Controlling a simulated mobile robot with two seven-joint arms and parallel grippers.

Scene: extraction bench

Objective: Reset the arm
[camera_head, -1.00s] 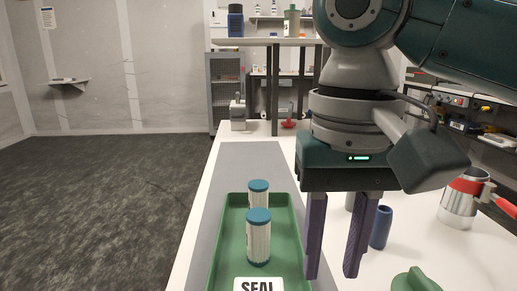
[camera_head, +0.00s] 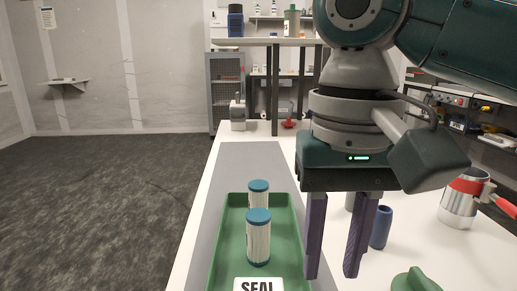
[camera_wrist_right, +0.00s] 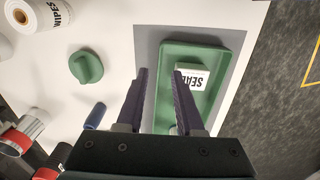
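My right gripper (camera_head: 334,240) hangs over the bench with its two dark fingers pointing down. The fingers are apart with nothing between them. In the right wrist view the open fingers (camera_wrist_right: 160,95) show above the bench beside the green tray (camera_wrist_right: 222,62). In the head view the tray (camera_head: 217,240) is to the left of the fingers and holds two white cylinders with blue caps, a nearer one (camera_head: 258,240) and a farther one (camera_head: 258,190). A SEAL label (camera_head: 258,284) is at its near end. My left gripper is not in view.
A blue cylinder (camera_head: 381,228) stands right of my fingers. A green knobbed object (camera_head: 415,281) lies nearer, and a metal vessel with a red band (camera_head: 460,203) stands farther right. A white roll (camera_wrist_right: 38,14) shows in the wrist view. A shelf (camera_head: 265,42) stands behind.

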